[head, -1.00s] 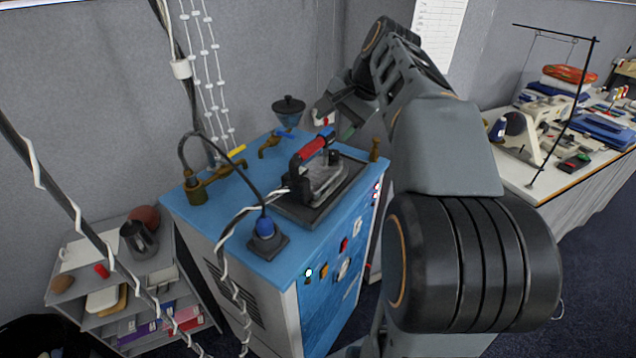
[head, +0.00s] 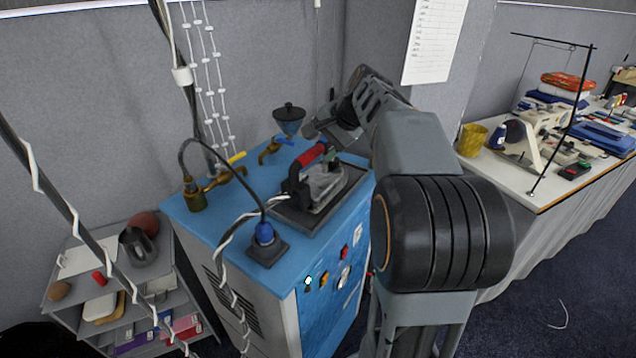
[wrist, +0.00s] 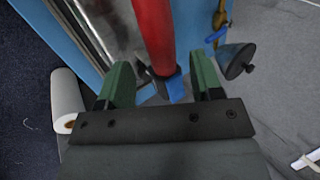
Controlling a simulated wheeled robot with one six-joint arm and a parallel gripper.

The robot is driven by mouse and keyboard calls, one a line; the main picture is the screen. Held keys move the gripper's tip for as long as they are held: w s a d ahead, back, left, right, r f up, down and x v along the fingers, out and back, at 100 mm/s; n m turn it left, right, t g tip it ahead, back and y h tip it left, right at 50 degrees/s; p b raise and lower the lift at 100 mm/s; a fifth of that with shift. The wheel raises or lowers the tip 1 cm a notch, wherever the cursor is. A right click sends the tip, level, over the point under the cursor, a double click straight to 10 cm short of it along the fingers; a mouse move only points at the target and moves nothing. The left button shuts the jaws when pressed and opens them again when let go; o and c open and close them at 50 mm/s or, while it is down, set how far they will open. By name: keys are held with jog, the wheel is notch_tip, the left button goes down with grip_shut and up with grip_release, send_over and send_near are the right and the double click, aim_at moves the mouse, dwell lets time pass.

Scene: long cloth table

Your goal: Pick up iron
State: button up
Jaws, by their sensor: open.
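The iron (head: 327,186) stands on a dark rest pad (head: 291,221) on top of the blue cabinet. Its red handle (head: 312,155) slopes up to the right, and a cord leads off toward the left. My gripper (head: 322,134) is at the far upper end of the handle, partly hidden behind my own arm links. In the wrist view my gripper (wrist: 161,84) is open, with its green fingers apart. The red handle (wrist: 155,35) shows ahead and roughly between the fingertips. Contact with the handle cannot be told.
A grey shelf (head: 75,260) stands at left. A cluttered white table (head: 540,192) is at right. In the wrist view, a white roll (wrist: 67,98) is at left.

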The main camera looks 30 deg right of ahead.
aim_at(318, 148)
jog(key=shift+x, duration=1.9)
grip_shut()
jog(key=shift+w+r, duration=0.1)
jog(key=shift+r, duration=0.1)
